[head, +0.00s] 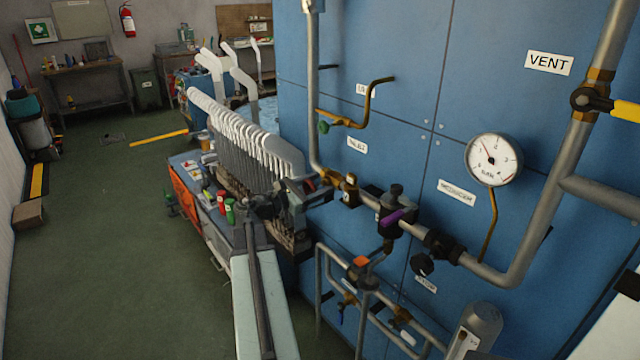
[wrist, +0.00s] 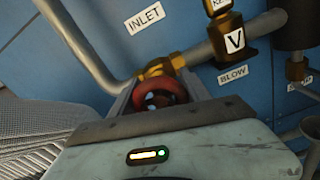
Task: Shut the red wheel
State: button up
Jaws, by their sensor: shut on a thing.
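The red wheel (wrist: 166,92) shows in the wrist view at the end of a brass valve body (wrist: 160,68) on a grey pipe, below the INLET label. My gripper (wrist: 160,86) is shut on the wheel, with one jaw on each side of it. The lower part of the wheel is hidden behind my gripper's body. In the head view my gripper (head: 314,190) is at the brass fitting at the foot of the upright pipe, and only a small bit of red (head: 310,184) shows between its parts.
A pressure gauge (head: 493,160) and a yellow-handled valve (head: 612,107) are farther right. A rack of white sock boards (head: 245,135) stands close on the left. Lower pipes (head: 335,262) run below.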

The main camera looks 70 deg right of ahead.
aim_at(308, 189)
jog(key=o, duration=1.4)
jog(key=shift+s+a, duration=0.1)
jog(key=v, duration=0.7)
jog(key=shift+a+f, duration=0.1)
jog(key=shift+a, duration=0.05)
jog(key=shift+w+a, duration=0.2)
jog(key=shift+w, duration=0.05)
